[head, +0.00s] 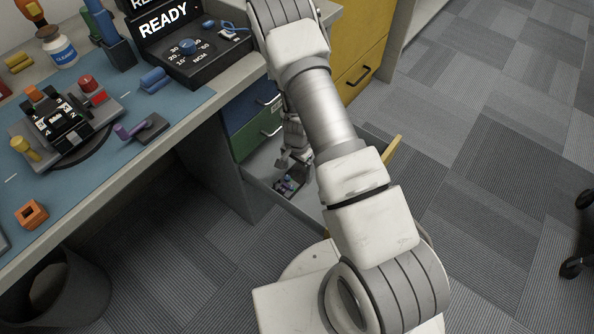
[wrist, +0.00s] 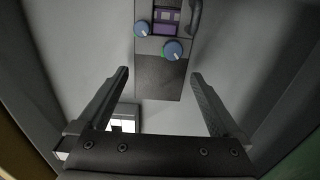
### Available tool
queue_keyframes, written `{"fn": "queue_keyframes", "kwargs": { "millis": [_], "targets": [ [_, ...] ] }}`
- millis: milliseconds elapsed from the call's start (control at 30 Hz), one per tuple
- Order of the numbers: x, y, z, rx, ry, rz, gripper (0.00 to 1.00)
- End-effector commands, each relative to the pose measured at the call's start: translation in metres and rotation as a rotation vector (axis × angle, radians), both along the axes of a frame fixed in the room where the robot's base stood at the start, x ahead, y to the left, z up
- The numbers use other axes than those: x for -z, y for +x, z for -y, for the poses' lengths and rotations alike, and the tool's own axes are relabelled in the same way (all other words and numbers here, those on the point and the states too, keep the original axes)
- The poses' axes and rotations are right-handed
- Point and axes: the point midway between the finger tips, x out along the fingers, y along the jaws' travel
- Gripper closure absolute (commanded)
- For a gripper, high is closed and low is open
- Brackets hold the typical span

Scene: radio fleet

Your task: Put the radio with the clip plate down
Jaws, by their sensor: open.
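A dark grey radio (wrist: 160,80) with two blue knobs, a purple panel and a dark curved part at its upper right lies in a pulled-out drawer (head: 308,199). It shows small in the head view (head: 288,185). I cannot tell which part is a clip plate. My gripper (wrist: 160,73) is open, its two fingers apart on either side of the radio's near end in the wrist view. Neither finger visibly touches it. In the head view my gripper (head: 287,160) is over the drawer, partly hidden by my arm.
The drawer walls stand close around my gripper. A white item with dark marks (wrist: 123,118) lies near the left finger. The bench with a blue mat (head: 185,108) is at left, holding a clamp fixture (head: 62,118) and a READY tester (head: 190,50). A bin (head: 60,290) stands below.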

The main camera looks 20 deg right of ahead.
Motion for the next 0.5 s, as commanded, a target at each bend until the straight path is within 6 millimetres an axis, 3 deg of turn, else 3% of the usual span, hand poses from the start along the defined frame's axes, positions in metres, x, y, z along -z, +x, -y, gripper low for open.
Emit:
{"fn": "queue_keyframes", "kwargs": {
  "millis": [33,200,500],
  "targets": [
    [-0.017,0.001,-0.001,-0.001,0.000,0.002,0.00],
    [-0.056,0.001,0.000,-0.001,0.000,0.004,0.00],
    [-0.100,0.000,0.000,0.000,0.001,0.001,0.00]
  ]
}}
